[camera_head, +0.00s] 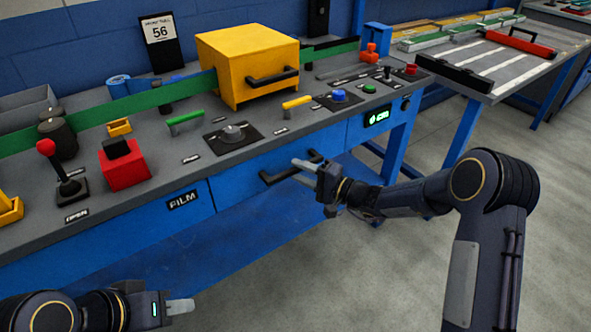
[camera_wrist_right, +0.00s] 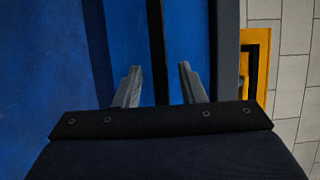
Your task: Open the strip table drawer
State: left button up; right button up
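The drawer (camera_head: 238,183) is a blue front panel under the grey table top, with a black bar handle (camera_head: 273,177). It looks flush with the panels beside it. My right gripper (camera_head: 299,170) is at the right part of the handle. In the right wrist view, its two grey fingers (camera_wrist_right: 160,82) are apart, with the black handle bar (camera_wrist_right: 156,45) between them and gaps on both sides. My left gripper (camera_head: 181,307) is low at the bottom left, away from the table front; its finger opening cannot be made out.
The strip table (camera_head: 150,196) top carries a yellow box (camera_head: 232,58), a red-knobbed lever (camera_head: 47,148), a red block (camera_head: 124,168) and several knobs and buttons. A "FILM" panel (camera_head: 184,200) is left of the drawer. The floor (camera_head: 330,262) in front is clear.

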jog(key=shift+x, duration=1)
jog(key=shift+s, duration=0.1)
jog(key=shift+c, duration=0.5)
grip_shut()
